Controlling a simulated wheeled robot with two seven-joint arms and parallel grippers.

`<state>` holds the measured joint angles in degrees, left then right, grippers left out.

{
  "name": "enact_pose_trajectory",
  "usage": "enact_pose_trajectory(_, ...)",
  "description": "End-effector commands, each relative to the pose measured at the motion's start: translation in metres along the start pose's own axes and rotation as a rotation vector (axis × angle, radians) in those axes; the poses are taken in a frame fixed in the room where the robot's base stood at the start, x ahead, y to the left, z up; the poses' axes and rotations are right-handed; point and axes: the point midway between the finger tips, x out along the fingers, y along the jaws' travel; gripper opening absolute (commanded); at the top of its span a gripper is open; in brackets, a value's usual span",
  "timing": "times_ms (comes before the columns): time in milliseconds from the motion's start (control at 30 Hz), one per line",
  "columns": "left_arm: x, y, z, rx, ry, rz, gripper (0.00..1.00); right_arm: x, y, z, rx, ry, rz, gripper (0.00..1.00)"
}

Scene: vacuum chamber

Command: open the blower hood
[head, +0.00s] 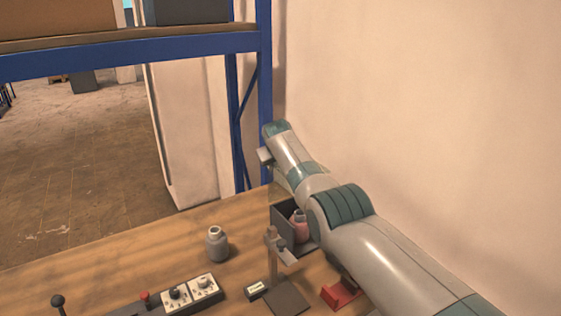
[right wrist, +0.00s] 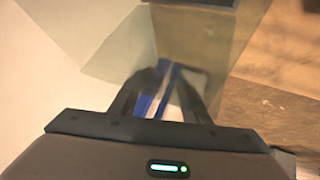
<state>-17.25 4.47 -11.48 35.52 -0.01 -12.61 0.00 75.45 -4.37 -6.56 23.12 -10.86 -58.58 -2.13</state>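The blower hood looks like a clear, see-through cover (head: 281,193) over a dark grey box at the back right of the wooden bench; its outline is faint. A pink bottle (head: 299,226) stands inside the box. My right arm reaches past the box, and its gripper (head: 265,156) is above and behind it, fingers barely visible in the head view. In the right wrist view the two dark fingers (right wrist: 168,92) are apart, with a blue post seen between them. See-through panels (right wrist: 190,50) lie across the fingertips; I cannot tell whether they touch. My left gripper is out of view.
A grey bottle (head: 217,245), a stand (head: 273,265), a red block (head: 340,294) and a switch panel (head: 190,293) are on the bench (head: 120,262). A blue shelf frame (head: 264,80) rises behind, and a wall is at right.

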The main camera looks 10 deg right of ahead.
Motion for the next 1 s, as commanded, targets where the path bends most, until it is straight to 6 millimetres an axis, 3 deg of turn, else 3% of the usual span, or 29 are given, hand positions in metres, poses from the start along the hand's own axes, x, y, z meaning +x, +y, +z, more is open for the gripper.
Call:
enact_pose_trajectory(467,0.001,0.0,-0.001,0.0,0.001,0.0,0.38,-0.005,0.002,-0.002,0.0,0.003,0.003,0.4)
enact_pose_trajectory(1000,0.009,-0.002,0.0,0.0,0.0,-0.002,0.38,-0.044,0.002,-0.002,0.0,0.006,0.004,0.4)
